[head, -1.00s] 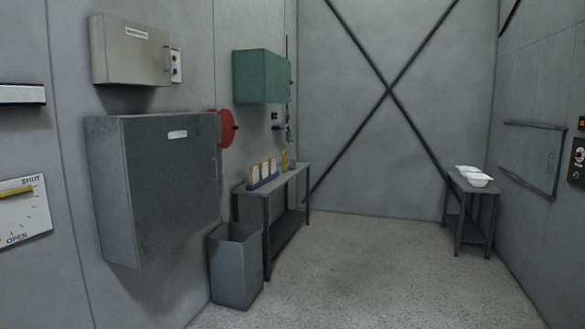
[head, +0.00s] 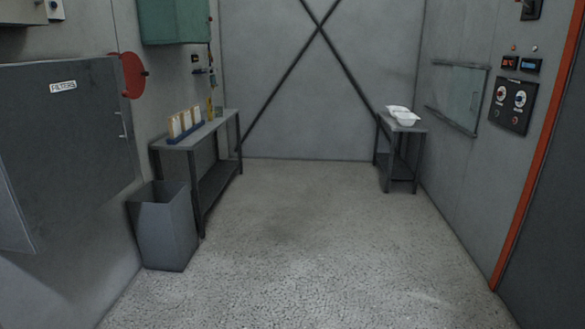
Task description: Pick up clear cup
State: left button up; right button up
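A small greenish, see-through-looking item (head: 218,112) stands at the far end of the left table (head: 228,122). It may be the clear cup, but it is too small to tell. A thin yellow item (head: 210,108) stands right beside it. Neither of my grippers shows in the head view, and nothing is seen held.
A blue rack with white-and-orange cards (head: 186,125) sits on the left table. A grey bin (head: 163,230) stands before it. White tub shells (head: 404,116) lie on the right table (head: 416,129). The speckled floor between the tables is clear.

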aim_at(218, 112)
jog(key=i, duration=2.3)
jog(key=i+l, duration=0.1)
jog(key=i, duration=2.25)
jog(key=i+j+u, duration=0.25)
jog(key=i, duration=0.3)
jog(key=i+l+u, duration=0.1)
jog(key=i+u, duration=0.15)
jog(key=i, duration=0.35)
jog(key=i+l+u, duration=0.1)
jog(key=i+u, duration=0.2)
jog(key=i, duration=0.25)
jog(key=i+l+u, duration=0.25)
jog(key=i, duration=0.35)
